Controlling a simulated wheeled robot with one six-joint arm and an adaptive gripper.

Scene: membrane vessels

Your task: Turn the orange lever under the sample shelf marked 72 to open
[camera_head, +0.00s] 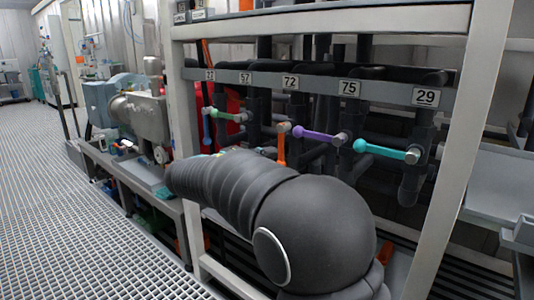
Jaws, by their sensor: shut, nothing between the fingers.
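The sign marked 72 (290,82) is on the grey rail in the middle of the rack. Below it, the orange lever (282,150) hangs nearly straight down from its pivot on a dark pipe. Its lower end comes close to the upper outline of my dark arm, which fills the lower middle of the view. I cannot tell whether anything touches the lever. My gripper is not visible; my own arm links may hide it.
A purple lever (316,133) lies right of the orange one, and a teal lever (380,150) further right. A green lever (225,115) and a blue lever (207,131) are to the left. A pale frame post (449,150) stands at right. The grating floor (70,220) at left is clear.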

